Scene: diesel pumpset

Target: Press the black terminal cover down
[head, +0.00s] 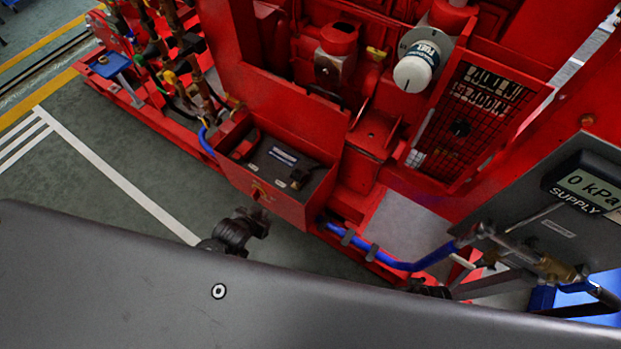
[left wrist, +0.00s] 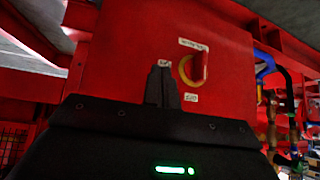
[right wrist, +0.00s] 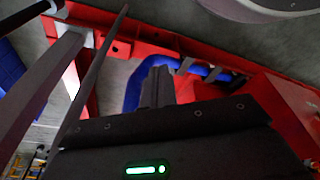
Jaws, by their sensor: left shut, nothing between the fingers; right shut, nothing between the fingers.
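The black terminal cover (head: 303,176) sits at the right end of the dark battery (head: 277,160), inside the open-topped red box (head: 279,198) in the head view. My left gripper (head: 262,213) is shut and empty, low in front of the box's front wall and apart from the cover. In the left wrist view its closed fingers (left wrist: 161,72) stand before that red wall; the cover is not visible there. My right gripper (right wrist: 157,72) is shut and empty, facing a blue hose in the right wrist view. In the head view it is mostly hidden.
A red rotary switch (left wrist: 199,68) on a yellow disc is on the box's front wall. A red terminal cover (head: 245,146) is at the battery's left end. A blue hose (head: 395,264) runs right of the box. A grey gauge panel (head: 545,230) stands at right.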

